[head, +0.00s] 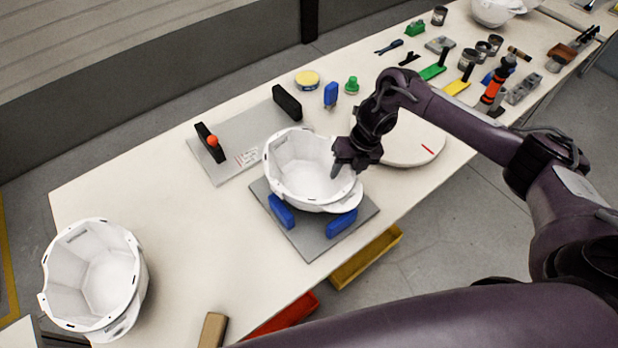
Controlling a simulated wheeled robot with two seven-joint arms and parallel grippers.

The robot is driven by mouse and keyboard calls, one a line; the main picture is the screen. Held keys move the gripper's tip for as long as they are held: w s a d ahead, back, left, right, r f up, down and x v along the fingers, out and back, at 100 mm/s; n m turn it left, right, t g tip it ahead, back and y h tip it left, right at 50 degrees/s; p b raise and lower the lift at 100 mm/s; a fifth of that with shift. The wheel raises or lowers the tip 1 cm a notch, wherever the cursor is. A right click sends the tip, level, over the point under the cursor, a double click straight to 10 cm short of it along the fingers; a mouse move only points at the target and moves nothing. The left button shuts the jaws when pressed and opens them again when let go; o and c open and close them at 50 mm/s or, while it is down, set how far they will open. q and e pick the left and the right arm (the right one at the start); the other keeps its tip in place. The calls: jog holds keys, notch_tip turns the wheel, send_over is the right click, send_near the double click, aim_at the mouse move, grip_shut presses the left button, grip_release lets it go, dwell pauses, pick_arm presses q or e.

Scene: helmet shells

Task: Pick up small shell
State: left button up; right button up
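A white helmet shell (290,167) sits open side up on a grey plate with blue supports in the middle of the table. A second white shell (95,280) stands open side up at the table's left front. I cannot tell for certain which one is the small shell. My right gripper (345,168) is at the right rim of the middle shell, with a fingertip over its inside. The gripper's own body hides part of the rim, and I cannot tell whether the fingers are closed on it. My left gripper is not in view.
The grey plate (308,242) has blue supports (341,223). A grey board with a black block (287,102) lies behind. A round white disc (415,145) lies under my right arm. Several tools and cans are at the far right. The table between the shells is clear.

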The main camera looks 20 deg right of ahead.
grip_shut()
jog(key=shift+w+r, duration=0.1)
jog(key=shift+r, duration=0.05)
